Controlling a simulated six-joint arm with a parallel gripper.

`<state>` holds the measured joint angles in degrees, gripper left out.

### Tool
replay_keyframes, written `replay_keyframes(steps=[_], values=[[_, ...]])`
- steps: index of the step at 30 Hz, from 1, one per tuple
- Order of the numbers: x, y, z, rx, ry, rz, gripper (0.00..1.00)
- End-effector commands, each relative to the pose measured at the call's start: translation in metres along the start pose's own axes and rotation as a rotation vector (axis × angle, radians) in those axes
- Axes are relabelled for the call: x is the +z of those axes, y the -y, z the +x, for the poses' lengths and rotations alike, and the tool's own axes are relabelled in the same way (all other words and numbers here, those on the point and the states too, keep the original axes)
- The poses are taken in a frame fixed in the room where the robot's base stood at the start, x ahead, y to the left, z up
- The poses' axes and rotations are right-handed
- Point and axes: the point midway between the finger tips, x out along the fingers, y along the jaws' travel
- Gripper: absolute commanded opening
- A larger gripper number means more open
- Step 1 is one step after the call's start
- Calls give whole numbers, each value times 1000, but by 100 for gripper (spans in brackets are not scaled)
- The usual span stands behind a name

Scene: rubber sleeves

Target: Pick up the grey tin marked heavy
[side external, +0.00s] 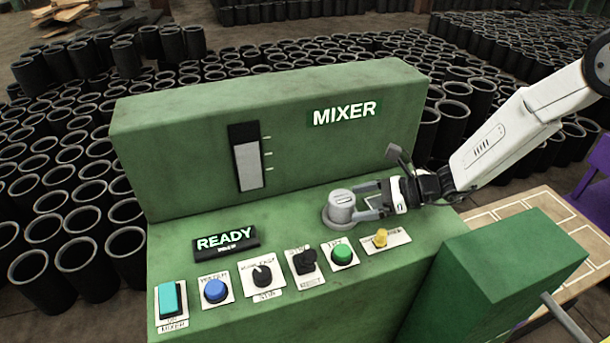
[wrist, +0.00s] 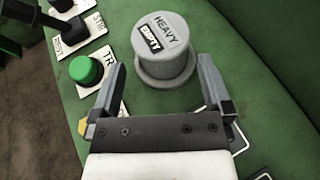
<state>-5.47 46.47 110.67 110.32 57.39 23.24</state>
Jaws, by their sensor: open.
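The grey tin (side external: 341,207) stands upright on a round grey base on the green mixer's ledge. In the wrist view the tin (wrist: 160,58) shows its lid, with a label reading HEAVY and a dark label reading EMPTY. My gripper (side external: 366,200) is level with the tin and to its right in the side view. In the wrist view my gripper (wrist: 162,80) is open, its two fingers apart with the tin ahead and between their lines. The fingers do not appear to touch it.
The green mixer panel (side external: 270,130) rises behind the tin. A green button (side external: 342,254), a black switch (side external: 304,262), a yellow knob (side external: 380,238) and a READY display (side external: 225,240) sit on the ledge in front. A green box (side external: 510,265) stands at right. Black rubber sleeves (side external: 60,190) fill the floor behind.

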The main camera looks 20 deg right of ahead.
Motion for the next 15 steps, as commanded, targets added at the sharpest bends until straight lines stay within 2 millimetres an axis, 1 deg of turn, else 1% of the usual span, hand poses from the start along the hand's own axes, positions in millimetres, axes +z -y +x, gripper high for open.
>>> replay_keyframes(steps=[5, 12, 15], values=[[0, 1, 15, 3, 0, -1, 100], [0, 2, 42, 3, -1, -2, 100], [1, 2, 48, 1, -1, -1, 100]])
